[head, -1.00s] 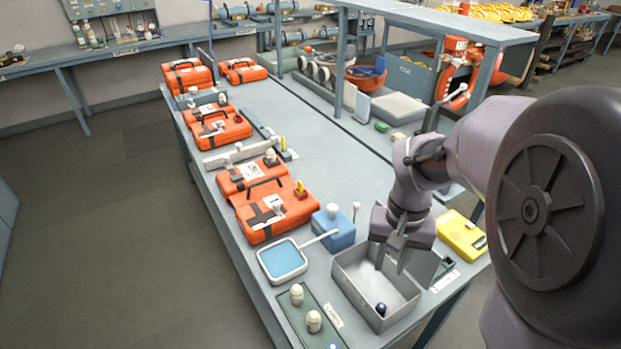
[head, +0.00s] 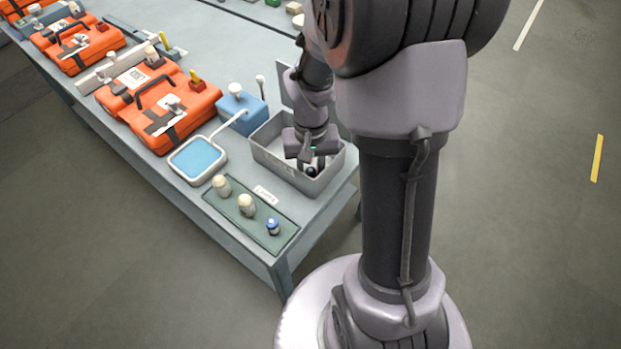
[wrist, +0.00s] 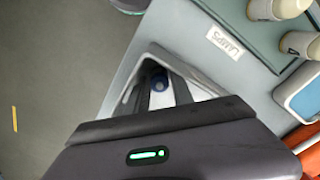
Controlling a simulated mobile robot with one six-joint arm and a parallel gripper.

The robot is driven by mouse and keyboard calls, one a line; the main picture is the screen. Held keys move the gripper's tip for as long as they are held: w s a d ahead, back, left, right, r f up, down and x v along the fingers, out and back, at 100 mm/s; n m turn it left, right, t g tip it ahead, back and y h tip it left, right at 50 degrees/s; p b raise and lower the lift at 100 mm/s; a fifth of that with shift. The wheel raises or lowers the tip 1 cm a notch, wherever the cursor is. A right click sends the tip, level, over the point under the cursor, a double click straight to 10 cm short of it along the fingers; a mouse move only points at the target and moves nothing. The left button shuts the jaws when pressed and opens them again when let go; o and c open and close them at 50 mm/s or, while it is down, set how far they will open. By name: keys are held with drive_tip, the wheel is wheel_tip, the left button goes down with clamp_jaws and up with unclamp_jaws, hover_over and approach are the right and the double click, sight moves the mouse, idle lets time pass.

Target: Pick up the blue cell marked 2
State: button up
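Two cream-topped lamps (head: 246,205) stand on the green tray, beside a label reading LAMPS (wrist: 228,44). A blue box (head: 240,116), a blue-screened pad (head: 198,159) and orange cases (head: 170,108) lie left of the bin. The bin walls surround my gripper closely.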

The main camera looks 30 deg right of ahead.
drive_tip(key=shift+r, duration=0.15)
clamp_jaws()
